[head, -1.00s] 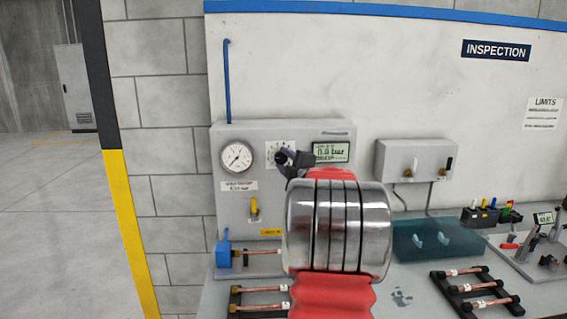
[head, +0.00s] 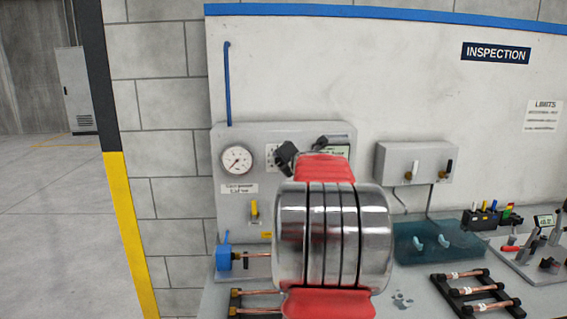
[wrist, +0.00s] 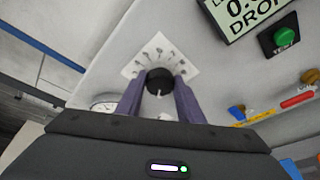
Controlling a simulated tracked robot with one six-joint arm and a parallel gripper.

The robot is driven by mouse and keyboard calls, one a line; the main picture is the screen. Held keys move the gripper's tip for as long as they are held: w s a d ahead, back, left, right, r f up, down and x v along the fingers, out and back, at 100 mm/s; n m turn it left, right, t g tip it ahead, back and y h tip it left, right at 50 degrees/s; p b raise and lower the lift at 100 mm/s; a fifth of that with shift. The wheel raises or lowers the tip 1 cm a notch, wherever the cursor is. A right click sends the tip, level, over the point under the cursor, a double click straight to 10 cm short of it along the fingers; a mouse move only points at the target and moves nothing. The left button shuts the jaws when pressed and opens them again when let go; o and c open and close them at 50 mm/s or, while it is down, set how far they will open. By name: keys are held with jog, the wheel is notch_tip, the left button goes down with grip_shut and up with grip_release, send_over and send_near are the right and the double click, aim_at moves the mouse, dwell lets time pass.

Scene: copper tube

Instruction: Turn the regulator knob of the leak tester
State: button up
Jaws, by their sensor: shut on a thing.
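The leak tester (head: 228,200) is a grey panel on the wall at the left of the bench in the head view. Its regulator knob is hidden behind my gripper (head: 300,155) there. In the wrist view the black knob (wrist: 160,80), with a white pointer line, sits on a white dial plate (wrist: 150,54) with dark markings. My gripper (wrist: 160,90) has its two purple fingers on either side of the knob, shut on it. The gauge (head: 237,159) shows in the head view. The display (wrist: 246,14) is partly cut off in the wrist view.
A green button (wrist: 285,36) is near the display in the wrist view. A yellow-handled valve (head: 254,210) and a blue fitting (head: 223,258) are below the gauge. A grey box (head: 414,162) hangs to the right. Copper tubes (head: 478,290) lie in a rack on the bench.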

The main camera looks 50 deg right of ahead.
jog(key=shift+w+a+f+n+g, duration=0.15)
jog(key=shift+f+n+g, duration=0.15)
jog(key=shift+n, duration=0.4)
jog(key=shift+f, duration=0.1)
jog(key=o, duration=0.8)
jog(key=shift+c, duration=0.2)
jog(key=o, duration=0.3)
jog(key=shift+r, duration=0.25)
jog(key=shift+r, duration=0.1)
jog(key=v, duration=1.3)
jog(key=shift+s+a, duration=0.25)
jog(key=shift+s, duration=0.05)
